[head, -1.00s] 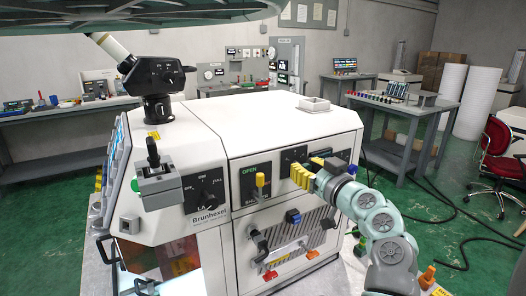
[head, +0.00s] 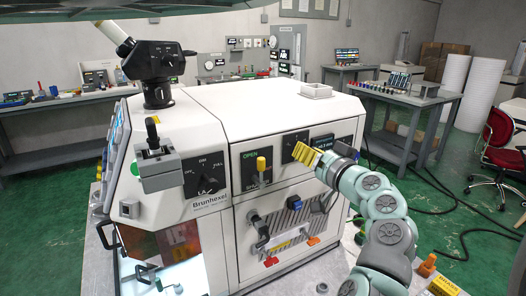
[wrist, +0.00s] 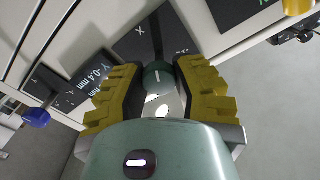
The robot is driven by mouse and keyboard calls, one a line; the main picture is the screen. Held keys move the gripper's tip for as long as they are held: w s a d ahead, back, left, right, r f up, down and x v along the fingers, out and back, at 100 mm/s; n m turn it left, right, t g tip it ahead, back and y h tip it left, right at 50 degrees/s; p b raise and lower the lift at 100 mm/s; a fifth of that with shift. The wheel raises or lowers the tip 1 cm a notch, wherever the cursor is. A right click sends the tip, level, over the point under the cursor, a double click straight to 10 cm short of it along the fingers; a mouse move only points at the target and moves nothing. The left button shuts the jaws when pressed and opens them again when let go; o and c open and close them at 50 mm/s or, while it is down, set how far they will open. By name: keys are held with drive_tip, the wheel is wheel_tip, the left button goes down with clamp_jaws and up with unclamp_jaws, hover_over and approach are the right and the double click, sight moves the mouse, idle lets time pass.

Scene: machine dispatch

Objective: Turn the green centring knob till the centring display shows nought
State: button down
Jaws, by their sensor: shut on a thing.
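The green centring knob (wrist: 157,76) is a small round dark-green knob with a white line, on the machine's dark front panel. It shows in the wrist view between my gripper's fingertips (wrist: 155,84). My gripper is shut on it, with one yellow ribbed finger on each side. The centring display (wrist: 88,80) is left of the knob in the wrist view. It appears to read Y -0.4 mm, tilted and hard to read. In the head view, my gripper (head: 305,153) reaches the machine's upper front panel, and its yellow fingers hide the knob.
The white Brunhexel machine (head: 270,105) fills the middle of the head view. A yellow-handled lever (head: 261,165) stands left of my gripper. A blue knob (head: 294,203) sits below it. In the wrist view, another blue knob (wrist: 36,117) is left of the display.

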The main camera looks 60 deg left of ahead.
drive_tip(key=shift+f+m, duration=0.1)
drive_tip(key=shift+m, duration=1.8)
drive_tip(key=c, duration=0.7)
unclamp_jaws()
drive_tip(key=shift+d, duration=0.15)
drive_tip(key=d, duration=1.1)
drive_tip(key=shift+s+d, duration=0.35)
drive_tip(key=shift+s, duration=0.05)
